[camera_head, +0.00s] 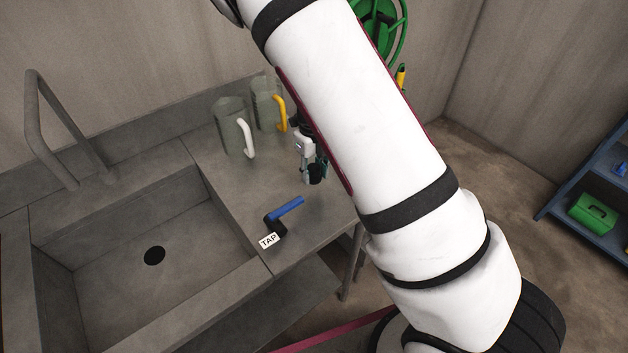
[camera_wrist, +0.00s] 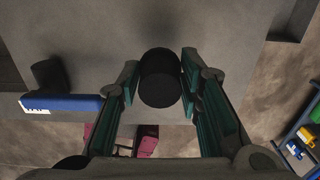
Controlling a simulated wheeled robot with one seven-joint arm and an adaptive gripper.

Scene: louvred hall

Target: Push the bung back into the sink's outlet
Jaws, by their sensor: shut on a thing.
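The bung (camera_wrist: 160,78) is a dark, round plug held between my gripper's (camera_wrist: 158,82) two fingers in the wrist view. In the head view my gripper (camera_head: 315,172) is over the drainboard right of the basin, shut on the bung (camera_head: 316,174). I cannot tell whether the bung touches the drainboard. The sink (camera_head: 110,265) is a grey basin at the left. Its outlet (camera_head: 154,256) is a dark round hole in the basin floor, with nothing seen in it. My gripper is to the right of the outlet and apart from it.
A blue tap lever (camera_head: 287,208) with a TAP label (camera_head: 269,241) stands on the drainboard between gripper and basin. Two jugs, one with a white handle (camera_head: 246,138) and one with a yellow handle (camera_head: 281,114), stand behind. A tall grey spout (camera_head: 60,130) rises at the back left.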

